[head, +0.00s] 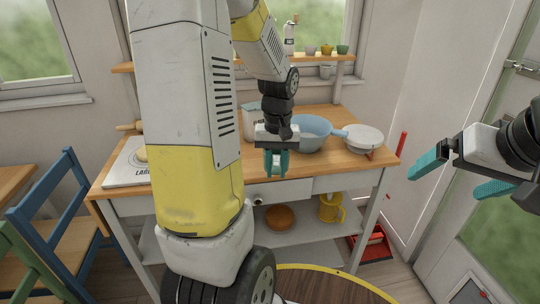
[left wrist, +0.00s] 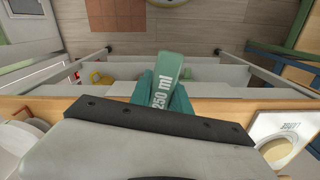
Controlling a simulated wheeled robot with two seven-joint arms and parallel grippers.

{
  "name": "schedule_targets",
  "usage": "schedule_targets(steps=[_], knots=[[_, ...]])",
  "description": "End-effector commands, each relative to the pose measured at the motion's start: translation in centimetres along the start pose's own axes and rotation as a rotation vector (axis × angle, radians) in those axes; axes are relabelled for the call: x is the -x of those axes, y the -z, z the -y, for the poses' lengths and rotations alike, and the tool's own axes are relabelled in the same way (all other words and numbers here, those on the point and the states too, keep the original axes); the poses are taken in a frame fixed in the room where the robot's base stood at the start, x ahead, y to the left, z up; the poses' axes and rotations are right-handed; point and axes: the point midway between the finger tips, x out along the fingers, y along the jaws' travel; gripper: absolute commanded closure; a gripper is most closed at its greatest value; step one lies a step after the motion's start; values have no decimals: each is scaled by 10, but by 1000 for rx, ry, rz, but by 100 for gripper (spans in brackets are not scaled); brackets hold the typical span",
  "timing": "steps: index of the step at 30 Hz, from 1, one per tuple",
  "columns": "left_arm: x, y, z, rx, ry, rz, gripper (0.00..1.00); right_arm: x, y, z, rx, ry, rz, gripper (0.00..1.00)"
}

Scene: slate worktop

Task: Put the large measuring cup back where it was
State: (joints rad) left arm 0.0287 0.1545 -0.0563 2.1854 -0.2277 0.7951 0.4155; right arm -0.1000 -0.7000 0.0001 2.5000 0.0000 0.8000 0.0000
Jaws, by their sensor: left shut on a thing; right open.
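The measuring cup shows in the left wrist view as a green handle (left wrist: 168,72) marked "250 ml", sticking out between the teal fingers. The rest of the cup is hidden behind my gripper body. My left gripper (left wrist: 166,98) is shut on this handle. In the head view my left gripper (head: 276,168) points down at the front edge of the wooden-topped table (head: 330,172), in front of the blue pan; I cannot tell the cup from the teal fingers there. My right gripper (head: 460,176) is open and empty, to the right of the table.
On the table are a blue pan (head: 309,138), a round white dish (head: 364,138), a pale canister (head: 249,122) and a white board (head: 124,172) at left. Lower shelves hold a yellow jug (head: 330,208) and a round brown thing (head: 280,217). A wall shelf (head: 330,58) hangs behind.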

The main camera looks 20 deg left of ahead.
Motion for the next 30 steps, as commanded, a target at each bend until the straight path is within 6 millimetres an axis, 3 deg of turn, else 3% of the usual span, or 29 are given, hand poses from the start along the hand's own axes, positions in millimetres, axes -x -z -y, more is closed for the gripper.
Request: schedule_targets(steps=[6,10,14,24,30], knots=[[-11,-37,36,170,-5,1,100,0,0,0,0,0,0,0],[-15,-37,44,209,-6,1,100,0,0,0,0,0,0,0],[-19,-12,51,216,-6,1,100,0,0,0,0,0,0,0],[-28,75,72,213,-6,1,100,0,0,0,0,0,0,0],[-30,100,77,210,-7,0,100,0,0,0,0,0,0,0]])
